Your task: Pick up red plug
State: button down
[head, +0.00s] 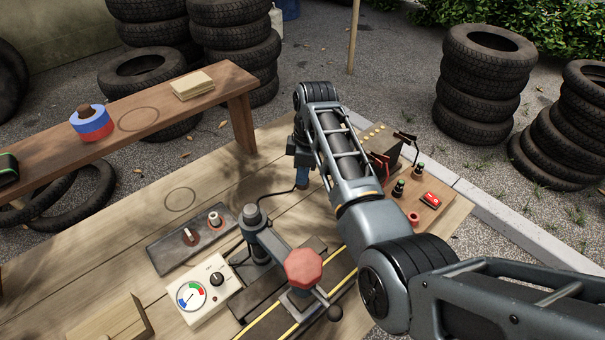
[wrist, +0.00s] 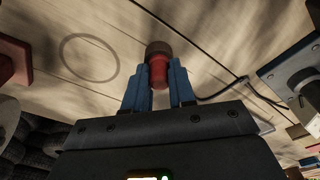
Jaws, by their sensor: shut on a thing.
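The red plug (wrist: 158,72) shows in the wrist view between the two blue fingers of my gripper (wrist: 158,88). It has a red body and a dark brown rounded end that points away from the palm. The fingers are shut on its red body. In the head view my gripper (head: 303,178) points down over the wooden table, left of the arm's end, with its blue fingertips showing. The plug is hidden in the head view. I cannot tell whether the plug touches the table.
A dark cable (head: 283,193) runs near my gripper. A clamp with a red octagonal knob (head: 304,267), a gauge box (head: 202,290) and a dark socket plate (head: 170,252) stand in front. A battery board (head: 432,200) lies right. A raised shelf (head: 215,98) stands behind left.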

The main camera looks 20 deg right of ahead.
jog(key=shift+r, duration=0.1)
jog(key=shift+r, duration=0.45)
jog(key=r, duration=0.3)
jog(key=shift+s+d+r+b, duration=0.2)
jog(key=shift+s+d+b, duration=0.05)
jog(key=shift+d+b, duration=0.1)
jog(key=s+d+r+p, duration=0.4)
jog(key=s+d+r, duration=0.2)
jog(key=s+d, duration=0.1)
jog(key=shift+s+r, duration=0.3)
jog(key=shift+s, duration=0.15)
jog(key=shift+d, duration=0.15)
